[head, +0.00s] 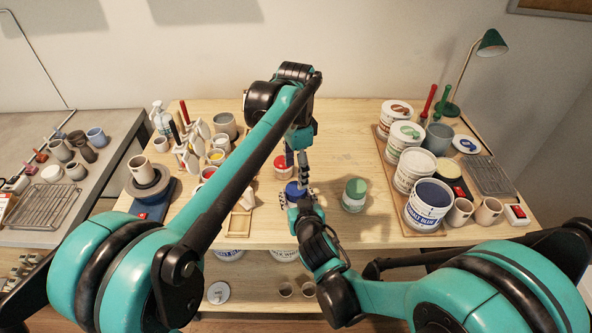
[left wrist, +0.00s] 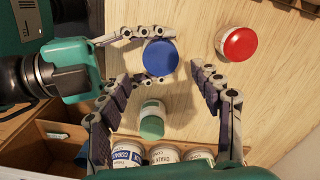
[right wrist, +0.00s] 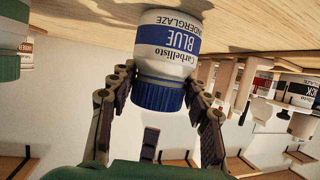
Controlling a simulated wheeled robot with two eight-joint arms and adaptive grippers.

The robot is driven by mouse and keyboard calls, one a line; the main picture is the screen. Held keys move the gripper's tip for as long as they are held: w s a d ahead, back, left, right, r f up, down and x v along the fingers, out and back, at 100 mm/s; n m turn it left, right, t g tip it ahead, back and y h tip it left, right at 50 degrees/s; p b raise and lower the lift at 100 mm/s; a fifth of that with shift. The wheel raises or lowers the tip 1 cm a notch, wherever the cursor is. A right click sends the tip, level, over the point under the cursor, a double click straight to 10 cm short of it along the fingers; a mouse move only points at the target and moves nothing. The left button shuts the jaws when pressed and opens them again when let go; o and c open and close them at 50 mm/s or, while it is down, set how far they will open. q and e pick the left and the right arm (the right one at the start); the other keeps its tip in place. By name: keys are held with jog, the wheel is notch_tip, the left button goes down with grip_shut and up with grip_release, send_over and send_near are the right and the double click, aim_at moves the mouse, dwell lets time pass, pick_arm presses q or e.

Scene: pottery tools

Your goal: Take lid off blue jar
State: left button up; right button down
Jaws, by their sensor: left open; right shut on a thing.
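The blue jar (right wrist: 168,58) has a white body, a blue label and a ridged blue lid (right wrist: 158,96), which is on it. My right gripper (right wrist: 158,78) is shut on the jar, one finger on each side, close below the lid. My left gripper (head: 297,163) hangs above the jar, open and empty. In the left wrist view its fingers (left wrist: 155,80) are spread wide, with the blue lid (left wrist: 160,57) between and beyond them, not touching.
A red-lidded jar (head: 283,163) stands just behind the blue jar. A green-lidded jar (head: 354,195) stands to its right. Large labelled tubs (head: 430,200) crowd the right side; cups and bottles crowd the left. The table's middle back is clear.

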aim_at(296, 189)
pick_arm(q)
notch_tip(296, 189, down, 7)
jog(key=shift+r, duration=0.1)
pick_arm(e)
jog(key=shift+f, duration=0.15)
pick_arm(q)
jog(key=c, duration=1.2)
jog(key=n, duration=0.2)
jog(key=shift+n, duration=0.3)
jog(key=shift+s, duration=0.1)
jog(key=shift+r, duration=0.15)
jog(key=shift+r, duration=0.95)
